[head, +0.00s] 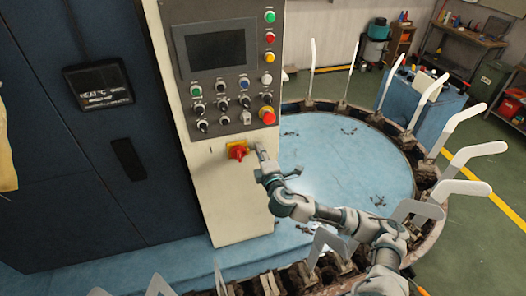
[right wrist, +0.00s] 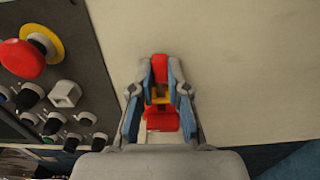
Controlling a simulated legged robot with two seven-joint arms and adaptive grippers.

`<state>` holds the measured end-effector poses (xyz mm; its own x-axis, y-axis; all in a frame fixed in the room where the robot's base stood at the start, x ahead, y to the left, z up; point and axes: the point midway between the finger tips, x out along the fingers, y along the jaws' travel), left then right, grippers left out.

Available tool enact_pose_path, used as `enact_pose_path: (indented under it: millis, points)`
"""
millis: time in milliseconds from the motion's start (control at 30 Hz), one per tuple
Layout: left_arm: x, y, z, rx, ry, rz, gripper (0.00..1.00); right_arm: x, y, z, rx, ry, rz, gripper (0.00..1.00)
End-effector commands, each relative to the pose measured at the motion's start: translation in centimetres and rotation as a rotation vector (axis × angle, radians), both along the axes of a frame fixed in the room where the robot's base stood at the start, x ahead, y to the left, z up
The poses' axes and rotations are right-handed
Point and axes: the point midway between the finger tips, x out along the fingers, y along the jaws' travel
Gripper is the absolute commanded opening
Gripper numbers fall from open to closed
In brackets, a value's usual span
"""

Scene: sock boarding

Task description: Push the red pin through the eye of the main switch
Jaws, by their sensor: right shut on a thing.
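The main switch (head: 237,150), a red handle on a yellow plate, is on the cream front of the cabinet, below the button panel. My right gripper (head: 262,160) is just right of it, close to the cabinet front. In the right wrist view my right gripper (right wrist: 160,75) is shut on a red piece (right wrist: 160,66), which looks like the red pin. More red and a bit of yellow show between and below the fingers, and I cannot tell pin from switch there. The eye and the pin's tip cannot be made out. My left gripper is not in view.
The button panel (head: 222,75) with knobs and a red emergency stop (head: 267,115) is just above the switch. A round blue table (head: 345,165) ringed with upright white sock forms (head: 475,152) stands to the right, under and around my right arm. A dark cabinet (head: 90,150) fills the left.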

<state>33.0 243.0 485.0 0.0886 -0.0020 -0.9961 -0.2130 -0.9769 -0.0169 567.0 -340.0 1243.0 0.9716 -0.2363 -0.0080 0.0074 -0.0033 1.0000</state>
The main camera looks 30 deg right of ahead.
Motion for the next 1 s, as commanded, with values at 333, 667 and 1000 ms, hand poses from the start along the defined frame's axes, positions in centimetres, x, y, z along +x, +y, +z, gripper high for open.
enact_pose_path:
  millis: [333, 667, 1000]
  points:
    - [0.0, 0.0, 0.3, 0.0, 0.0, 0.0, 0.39, 0.2, 0.9, 0.0, 0.0, 0.0, 0.001, 0.0]
    - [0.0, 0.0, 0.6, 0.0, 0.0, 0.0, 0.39, 0.4, 1.7, 0.1, 0.001, -0.001, 0.001, 0.0]
    - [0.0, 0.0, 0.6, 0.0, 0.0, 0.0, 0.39, 0.4, 1.8, 0.0, 0.0, 0.0, 0.001, 0.45]
